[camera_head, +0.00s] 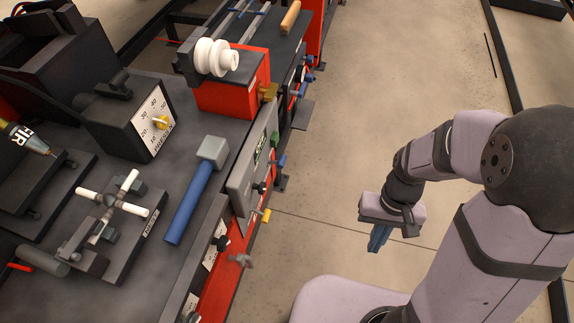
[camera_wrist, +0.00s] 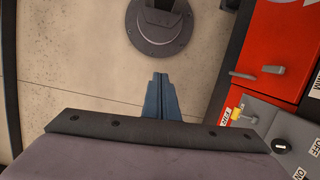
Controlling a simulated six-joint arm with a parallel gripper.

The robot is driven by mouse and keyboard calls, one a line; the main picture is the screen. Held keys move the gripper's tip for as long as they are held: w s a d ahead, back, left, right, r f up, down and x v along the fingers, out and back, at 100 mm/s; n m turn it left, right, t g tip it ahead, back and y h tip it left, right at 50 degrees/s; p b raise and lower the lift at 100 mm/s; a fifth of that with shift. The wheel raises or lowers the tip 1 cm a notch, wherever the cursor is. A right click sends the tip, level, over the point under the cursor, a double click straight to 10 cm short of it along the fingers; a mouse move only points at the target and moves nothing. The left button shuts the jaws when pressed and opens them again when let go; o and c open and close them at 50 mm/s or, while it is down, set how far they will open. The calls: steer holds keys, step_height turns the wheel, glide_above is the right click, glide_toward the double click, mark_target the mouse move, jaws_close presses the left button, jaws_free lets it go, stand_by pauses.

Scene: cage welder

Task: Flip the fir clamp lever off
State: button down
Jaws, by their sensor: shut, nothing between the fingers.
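My gripper (camera_head: 379,238) hangs over open floor to the right of the bench, with its blue fingers together and empty. In the wrist view the shut fingers (camera_wrist: 159,97) point toward the floor and a round dark base. Small levers line the bench's front side, including a yellow one (camera_head: 266,215), a green one (camera_head: 274,139) and a blue one (camera_head: 281,161). The wrist view shows a yellow lever (camera_wrist: 236,113) beside a small red label at the right. I cannot read which lever is the fir clamp's. My gripper is apart from all of them.
A grey panel (camera_wrist: 275,130) has ON and OFF labels. Floor between bench and arm is clear.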

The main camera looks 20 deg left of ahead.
steer(key=w+a+f+y+b, duration=0.3)
steer(key=w+a+f+b, duration=0.3)
steer(key=w+a+f, duration=0.65)
steer(key=w+a+r+n+t+y, duration=0.1)
steer(key=w+a+r+n+y, duration=0.1)
steer(key=w+a+r+n, duration=0.3)
steer(key=w+a+r+n+t+y, duration=0.1)
steer(key=w+a+r+n+y, duration=0.2)
steer(key=w+r+n, duration=0.5)
steer(key=a+n, duration=0.1)
steer(key=n, duration=0.3)
steer(key=shift+a+r+t, duration=0.3)
steer(key=shift+a+r, duration=0.1)
steer(key=shift+a+f, duration=0.1)
steer(key=shift+f, duration=0.05)
